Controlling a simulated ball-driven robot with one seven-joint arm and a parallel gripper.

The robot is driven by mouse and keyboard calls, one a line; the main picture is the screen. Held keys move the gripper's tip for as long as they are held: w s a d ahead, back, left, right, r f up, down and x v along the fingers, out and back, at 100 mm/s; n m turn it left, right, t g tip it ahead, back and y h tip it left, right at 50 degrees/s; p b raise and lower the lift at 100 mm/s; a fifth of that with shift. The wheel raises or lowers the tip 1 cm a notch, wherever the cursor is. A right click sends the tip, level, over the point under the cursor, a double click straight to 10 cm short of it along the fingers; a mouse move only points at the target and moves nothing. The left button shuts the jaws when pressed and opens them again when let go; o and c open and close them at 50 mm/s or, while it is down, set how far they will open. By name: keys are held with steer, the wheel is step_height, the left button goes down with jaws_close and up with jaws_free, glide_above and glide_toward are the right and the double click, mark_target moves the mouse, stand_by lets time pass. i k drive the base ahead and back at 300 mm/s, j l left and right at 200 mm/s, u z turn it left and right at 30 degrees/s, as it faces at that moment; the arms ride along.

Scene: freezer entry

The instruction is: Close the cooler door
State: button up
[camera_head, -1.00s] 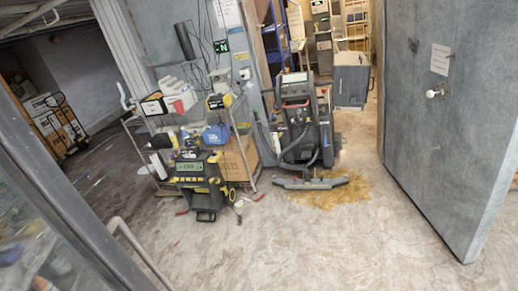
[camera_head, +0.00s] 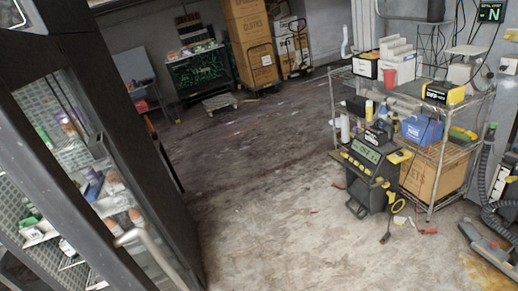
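The cooler (camera_head: 115,100) stands at the left edge, with a tall dark frame and a glass front that looks tilted in this view. Behind its glass door (camera_head: 70,125), packaged goods show on wire shelves. A pale bar handle (camera_head: 150,255) is on the door near the bottom of the view. I cannot tell from this angle how far the door stands open. My gripper is not in view, and nothing is seen touching the handle.
The concrete floor (camera_head: 275,235) right of the cooler is clear. A wire shelf cart (camera_head: 455,165) with boxes and a black-and-yellow charger (camera_head: 370,165) stand at right. A floor machine (camera_head: 490,245) is at the right edge. Stacked cartons (camera_head: 250,45) stand at the back.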

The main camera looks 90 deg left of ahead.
mark_target(27, 57)
steer(key=i+j+u, duration=0.1)
steer(key=i+u, duration=0.7)
steer(key=i+l+u, duration=0.1)
steer(key=i+u, duration=0.15)
steer(key=u, duration=0.2)
steer(key=i+l+u, duration=0.25)
steer(key=u, duration=0.15)
steer(key=i+u, duration=0.1)
steer(key=u, duration=2.55)
steer(key=i+z, duration=0.3)
steer(key=i+j, duration=0.05)
